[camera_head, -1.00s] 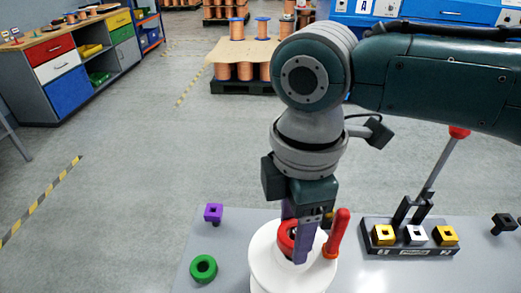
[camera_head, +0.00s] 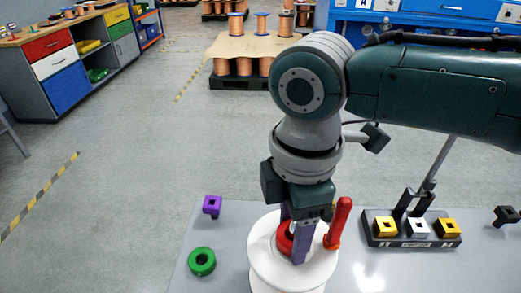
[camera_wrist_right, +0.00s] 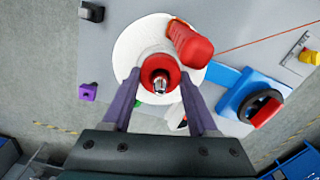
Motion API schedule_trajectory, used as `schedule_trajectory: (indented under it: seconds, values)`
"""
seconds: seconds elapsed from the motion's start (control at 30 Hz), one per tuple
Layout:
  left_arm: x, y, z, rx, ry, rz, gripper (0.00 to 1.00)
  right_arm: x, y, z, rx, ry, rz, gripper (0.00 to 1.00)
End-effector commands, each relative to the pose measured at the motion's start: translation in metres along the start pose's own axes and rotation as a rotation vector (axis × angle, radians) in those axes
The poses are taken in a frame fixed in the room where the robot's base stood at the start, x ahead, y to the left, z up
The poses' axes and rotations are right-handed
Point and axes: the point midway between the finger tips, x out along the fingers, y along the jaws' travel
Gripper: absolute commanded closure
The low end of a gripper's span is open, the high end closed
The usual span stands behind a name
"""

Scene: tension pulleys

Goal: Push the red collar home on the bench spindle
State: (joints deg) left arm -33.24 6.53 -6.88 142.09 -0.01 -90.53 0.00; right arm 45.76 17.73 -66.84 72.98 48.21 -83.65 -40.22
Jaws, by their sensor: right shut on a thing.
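The red collar (camera_head: 285,238) sits around the spindle at the middle of the white spool (camera_head: 262,268). In the right wrist view the red collar (camera_wrist_right: 160,74) rings the metal spindle tip (camera_wrist_right: 160,85), which pokes through it. My right gripper (camera_head: 292,240) points down over the spool. Its purple fingers (camera_wrist_right: 157,98) are shut on the red collar, one on each side. How far down the collar sits is hard to tell. A red handle (camera_head: 339,222) stands upright at the spool's right edge. My left gripper is not in view.
A green ring (camera_head: 202,261) and a purple block (camera_head: 212,206) lie on the bench (camera_head: 232,215) to the left. A black rack (camera_head: 412,240) with gold and silver blocks stands to the right. A blue device (camera_wrist_right: 250,95) shows in the right wrist view.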

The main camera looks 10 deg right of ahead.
Motion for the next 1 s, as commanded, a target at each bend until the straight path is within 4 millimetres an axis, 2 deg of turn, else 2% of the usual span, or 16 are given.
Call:
schedule_trajectory:
  seconds: [0.3,0.97,1.0]
  values:
    - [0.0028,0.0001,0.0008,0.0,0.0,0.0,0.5,0.0065,-0.0001,-0.0003,0.001,0.0,-0.001,0.95]
    - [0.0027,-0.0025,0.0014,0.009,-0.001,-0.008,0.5,0.007,0.0,0.0002,0.001,-0.001,0.0,0.95]
    - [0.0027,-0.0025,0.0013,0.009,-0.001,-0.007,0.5,0.007,0.0,0.0002,0.001,-0.001,0.0,0.36]
